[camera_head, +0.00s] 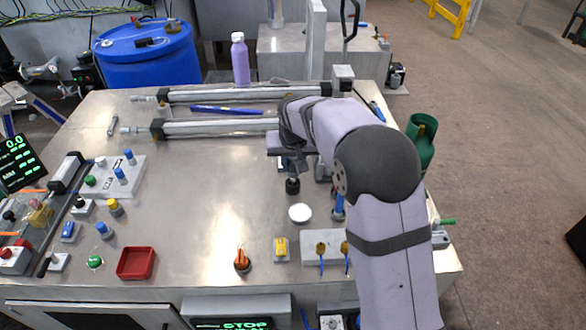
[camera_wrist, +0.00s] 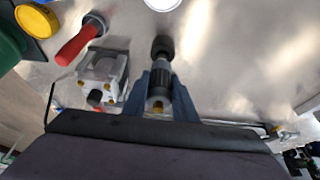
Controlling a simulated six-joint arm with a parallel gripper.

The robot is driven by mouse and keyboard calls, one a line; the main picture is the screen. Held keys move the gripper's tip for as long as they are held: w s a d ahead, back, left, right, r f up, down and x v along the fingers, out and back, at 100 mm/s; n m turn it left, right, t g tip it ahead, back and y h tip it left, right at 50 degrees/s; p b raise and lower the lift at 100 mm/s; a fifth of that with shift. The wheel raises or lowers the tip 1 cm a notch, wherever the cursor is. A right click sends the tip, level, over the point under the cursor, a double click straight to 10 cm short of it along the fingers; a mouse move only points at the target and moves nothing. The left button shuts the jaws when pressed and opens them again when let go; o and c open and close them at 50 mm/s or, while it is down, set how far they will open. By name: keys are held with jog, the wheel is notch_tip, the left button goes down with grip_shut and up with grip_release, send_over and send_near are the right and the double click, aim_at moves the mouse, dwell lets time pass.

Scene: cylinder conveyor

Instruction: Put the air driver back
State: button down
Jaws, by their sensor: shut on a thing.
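My gripper (camera_wrist: 159,92) is shut on the air driver (camera_wrist: 162,66), a dark and silver tool whose black round end points away from the wrist. In the head view my gripper (camera_head: 289,163) is partly hidden by my arm, and the black end of the air driver (camera_head: 292,186) shows below it over the metal table (camera_head: 215,190). I cannot tell whether that end touches the table. A metal block with a dark round knob (camera_wrist: 103,75) stands just left of the gripper in the wrist view. I cannot make out the driver's holder for certain.
A white disc (camera_head: 300,212) lies just in front of the driver. A red-handled tool (camera_wrist: 78,45) is beyond the block. Two long cylinders (camera_head: 225,127) lie at the back. A red tray (camera_head: 137,262) and a yellow switch (camera_head: 281,248) are at the front. The table's middle is clear.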

aim_at(293, 171)
jog(key=shift+f+p, duration=0.3)
jog(key=shift+f, duration=0.95)
jog(key=shift+f, duration=0.1)
jog(key=shift+f, duration=0.15)
jog(key=c, duration=1.4)
grip_release()
jog(key=shift+c, duration=0.2)
jog(key=shift+r, duration=0.25)
jog(key=b+v, duration=0.3)
jog(key=v, duration=0.9)
